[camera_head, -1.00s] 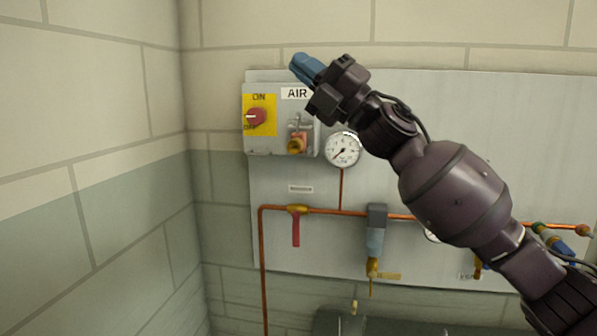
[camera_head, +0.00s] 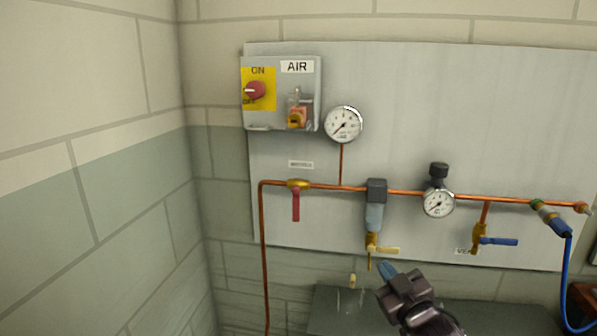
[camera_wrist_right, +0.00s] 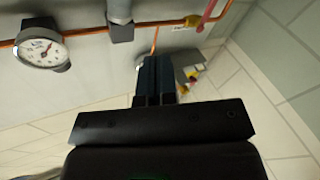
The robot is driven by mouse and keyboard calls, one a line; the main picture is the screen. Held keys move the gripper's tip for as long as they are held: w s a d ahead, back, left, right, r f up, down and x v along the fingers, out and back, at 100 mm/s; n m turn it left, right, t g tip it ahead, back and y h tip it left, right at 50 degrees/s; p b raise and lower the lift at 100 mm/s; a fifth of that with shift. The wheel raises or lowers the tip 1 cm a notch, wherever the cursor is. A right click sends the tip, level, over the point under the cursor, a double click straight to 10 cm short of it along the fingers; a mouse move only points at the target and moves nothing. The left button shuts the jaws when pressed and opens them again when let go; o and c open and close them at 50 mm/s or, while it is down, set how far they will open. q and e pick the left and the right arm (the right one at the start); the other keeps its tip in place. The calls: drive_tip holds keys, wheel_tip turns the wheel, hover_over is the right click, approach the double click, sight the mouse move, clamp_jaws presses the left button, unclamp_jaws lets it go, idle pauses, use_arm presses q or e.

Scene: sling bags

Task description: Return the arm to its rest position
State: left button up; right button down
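My right gripper (camera_head: 386,270) is low in the head view, below the panel's pipe and in front of a dark surface at the bottom. Its two blue fingers lie together with nothing seen between them. The fingers also show in the right wrist view (camera_wrist_right: 155,78), pointing towards the panel. The right gripper is apart from the AIR box (camera_head: 310,82), which has a red knob (camera_head: 256,90) on a yellow ON/OFF plate. My left gripper is in neither view.
A grey wall panel (camera_head: 480,110) carries a copper pipe, a round gauge (camera_head: 343,124), a red-handled valve (camera_head: 296,204), a filter (camera_head: 375,216), a regulator gauge (camera_head: 438,202) and a blue-handled valve (camera_head: 498,241). A blue hose (camera_head: 565,290) hangs at right. A wall corner stands at left.

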drive_tip(key=s+d+f+m+g+h, duration=0.1)
drive_tip(key=s+d+f+m+g, duration=0.1)
drive_tip(key=s+f, duration=0.7)
drive_tip(key=s+d+f+m+g+h, duration=0.2)
drive_tip(key=s+d+f, duration=0.2)
drive_tip(key=s+f, duration=0.5)
drive_tip(key=s+d+f+m+g+h, duration=0.2)
drive_tip(key=s+d+f+g, duration=0.1)
drive_tip(key=s+f, duration=0.7)
drive_tip(key=shift+s+d+m, duration=0.3)
drive_tip(key=shift+s, duration=0.3)
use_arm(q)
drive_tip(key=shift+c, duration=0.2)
use_arm(e)
drive_tip(key=shift+f, duration=0.1)
